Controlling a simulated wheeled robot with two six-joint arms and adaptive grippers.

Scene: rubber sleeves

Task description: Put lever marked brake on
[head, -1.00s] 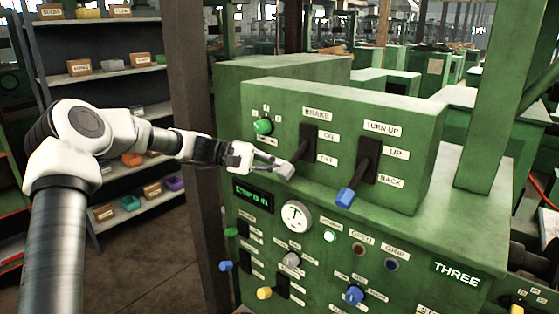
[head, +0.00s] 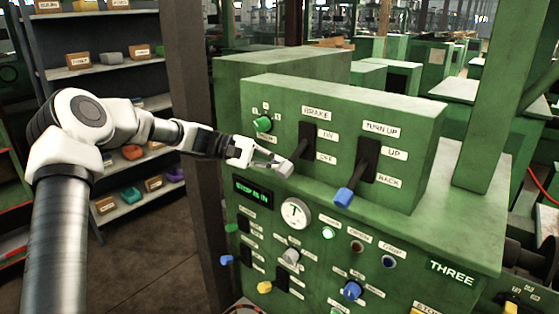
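The lever marked BRAKE (head: 303,149) sits in a dark slot on the upper green panel, with ON beside the slot's middle and OFF below. Its arm slants down and outward to a pale grey knob (head: 286,169), near the OFF level. My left gripper (head: 279,164) comes from the left and its fingertips are at this knob. It is too small to tell whether the fingers grip it or only stand around it. My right gripper is not in view.
A blue-knobbed TURN UP lever (head: 343,196) is close on the right. A green rotary knob (head: 263,124) is at upper left. Below are a display (head: 254,192), a dial (head: 296,213) and several small levers. A dark post (head: 190,120) stands behind my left arm.

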